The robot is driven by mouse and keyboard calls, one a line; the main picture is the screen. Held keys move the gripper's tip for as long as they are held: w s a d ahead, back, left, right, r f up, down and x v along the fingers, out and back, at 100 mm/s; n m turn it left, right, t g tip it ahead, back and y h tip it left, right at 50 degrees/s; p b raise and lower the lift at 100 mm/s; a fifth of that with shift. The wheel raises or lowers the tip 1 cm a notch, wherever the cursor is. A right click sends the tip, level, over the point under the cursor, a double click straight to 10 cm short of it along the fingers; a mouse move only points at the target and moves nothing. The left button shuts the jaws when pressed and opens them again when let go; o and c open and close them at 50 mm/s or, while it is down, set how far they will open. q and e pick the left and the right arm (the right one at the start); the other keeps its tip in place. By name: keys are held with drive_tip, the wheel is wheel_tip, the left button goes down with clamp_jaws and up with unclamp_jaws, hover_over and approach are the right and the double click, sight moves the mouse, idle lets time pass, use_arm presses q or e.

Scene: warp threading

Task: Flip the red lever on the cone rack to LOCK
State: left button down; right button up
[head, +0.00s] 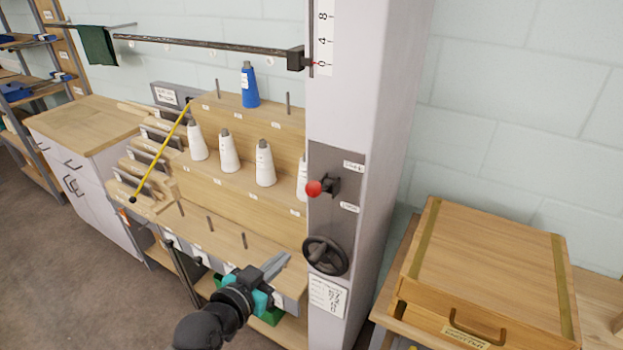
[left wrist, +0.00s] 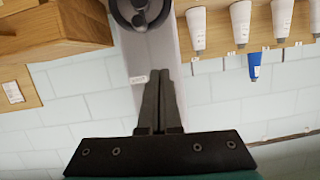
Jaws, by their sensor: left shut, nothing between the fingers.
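The red lever (head: 315,188) has a round red knob on a dark mount. It sits on a grey panel (head: 347,236) on the white post of the cone rack (head: 249,196). Its knob sticks out to the left, between an upper label (head: 353,167) and a lower label (head: 349,207); their words are too small to read. My left gripper (head: 284,262) is shut and empty, below and left of the lever and apart from it. In the left wrist view my closed fingers (left wrist: 158,75) point toward the post; the red knob does not show there. My right gripper is not in view.
A black handwheel (head: 325,256) is below the lever; it also shows in the left wrist view (left wrist: 140,12). White cones (head: 228,151) and a blue cone (head: 249,85) stand on the rack to the left. A wooden case (head: 490,262) is at right.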

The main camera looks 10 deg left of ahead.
use_arm(q)
wheel_tip(320, 180, up, 18)
drive_tip(key=d+m+t+h+p, duration=0.2)
drive_tip(key=shift+s+d+r+h+p, duration=0.2)
drive_tip(key=shift+s+r+h+p, duration=0.05)
drive_tip(key=shift+s+h+p, duration=0.15)
drive_tip(key=p, duration=0.2)
hover_over(311, 191)
drive_tip(key=w+d, duration=0.1)
drive_tip(key=shift+d+r+t, duration=0.15)
drive_tip(key=shift+d+t, duration=0.05)
drive_tip(key=shift+t, duration=0.1)
drive_tip(key=f, duration=0.2)
drive_tip(key=f+b, duration=0.1)
drive_tip(key=shift+s+a, duration=0.25)
drive_tip(key=shift+a, duration=0.15)
drive_tip(key=shift+s+a+f, duration=0.2)
drive_tip(key=shift+a+f, duration=0.05)
drive_tip(key=shift+f, duration=0.3)
